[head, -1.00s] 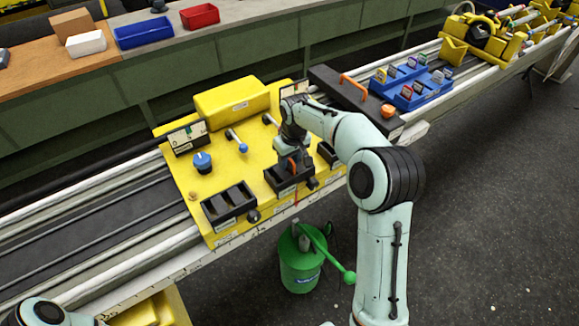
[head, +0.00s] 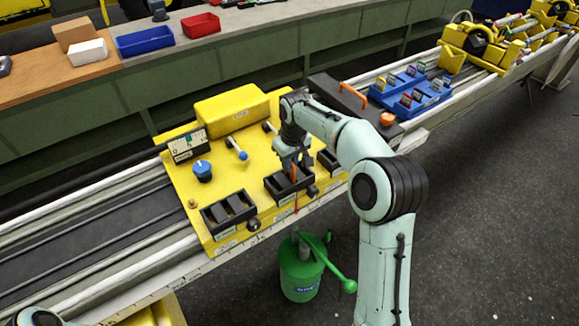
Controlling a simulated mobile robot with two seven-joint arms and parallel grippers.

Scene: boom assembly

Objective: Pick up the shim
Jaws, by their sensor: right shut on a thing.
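My right gripper (head: 291,171) is over the middle black tray (head: 275,198) on the yellow panel. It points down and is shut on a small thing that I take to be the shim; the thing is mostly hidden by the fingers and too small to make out. A bit of orange shows at the fingertips. I cannot tell whether the held thing is clear of the tray. My left gripper is out of view.
A black tray with dark blocks (head: 229,210) is to the left. A blue-knobbed lever (head: 240,150), a blue knob (head: 202,170) and a yellow box (head: 231,108) are behind. A blue rack (head: 428,103) is at right. A green canister (head: 300,272) stands below.

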